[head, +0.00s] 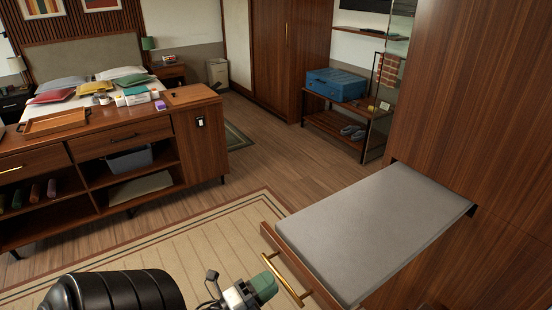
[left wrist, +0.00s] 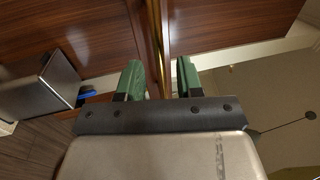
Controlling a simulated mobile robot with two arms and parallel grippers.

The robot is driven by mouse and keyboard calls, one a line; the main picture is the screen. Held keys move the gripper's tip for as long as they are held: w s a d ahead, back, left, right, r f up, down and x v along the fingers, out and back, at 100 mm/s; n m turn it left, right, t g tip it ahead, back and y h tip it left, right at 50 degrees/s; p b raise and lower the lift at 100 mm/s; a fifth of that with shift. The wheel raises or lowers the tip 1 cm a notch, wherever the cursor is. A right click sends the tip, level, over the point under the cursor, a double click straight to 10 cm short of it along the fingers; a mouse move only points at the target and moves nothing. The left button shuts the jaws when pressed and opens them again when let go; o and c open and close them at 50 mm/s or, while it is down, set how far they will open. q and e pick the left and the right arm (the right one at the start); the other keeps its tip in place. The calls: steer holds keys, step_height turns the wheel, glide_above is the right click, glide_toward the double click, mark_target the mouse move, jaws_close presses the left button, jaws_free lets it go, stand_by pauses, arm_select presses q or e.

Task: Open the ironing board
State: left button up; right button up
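The ironing board (head: 375,225) is a flat grey padded panel. It sticks out level from an opening in the tall wooden cabinet at the right of the head view. A wooden front panel (head: 268,238) with a brass bar handle (head: 287,279) closes its outer end. My left gripper (head: 268,285) is beside the handle in the head view, its green fingers partly overlapping one another. In the left wrist view, the gripper (left wrist: 160,80) has its two green fingers apart, with the brass bar (left wrist: 157,40) between them and gaps on both sides. My right gripper is not in view.
The tall wooden cabinet (head: 477,110) fills the right side. A low wooden sideboard (head: 200,145) stands at the left, with a bed (head: 85,55) behind it. A bench (head: 340,122) carries a blue case (head: 336,84). The floor (head: 290,155) between them is clear.

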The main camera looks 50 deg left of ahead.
arm_select(q)
steer(key=b+v, duration=0.1)
steer(key=v, duration=0.7)
steer(key=shift+b, duration=0.35)
